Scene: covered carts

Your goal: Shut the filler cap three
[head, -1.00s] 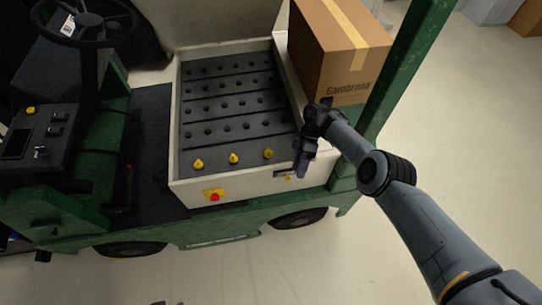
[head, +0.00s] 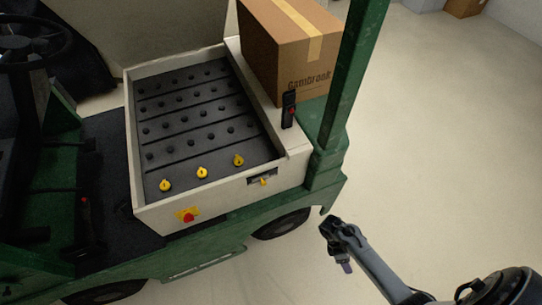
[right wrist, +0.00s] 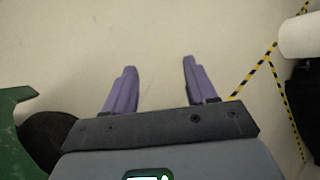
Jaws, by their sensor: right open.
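Three yellow filler caps stand in a row at the front of the dark battery top: one at the left (head: 165,185), one in the middle (head: 202,172) and one at the right (head: 239,160). No numbers can be read on them, and whether each is open or shut is too small to tell. My right gripper (head: 346,267) is open and empty, over the floor to the lower right of the cart, well apart from the caps. Its two purple fingers (right wrist: 159,66) are spread over bare floor in the right wrist view. My left gripper is not in view.
The caps sit inside a pale battery box (head: 222,197) with a red button (head: 188,217) on its front. A cardboard box (head: 285,60), a black handle-like device (head: 289,109) and a green post (head: 351,80) stand on the right.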

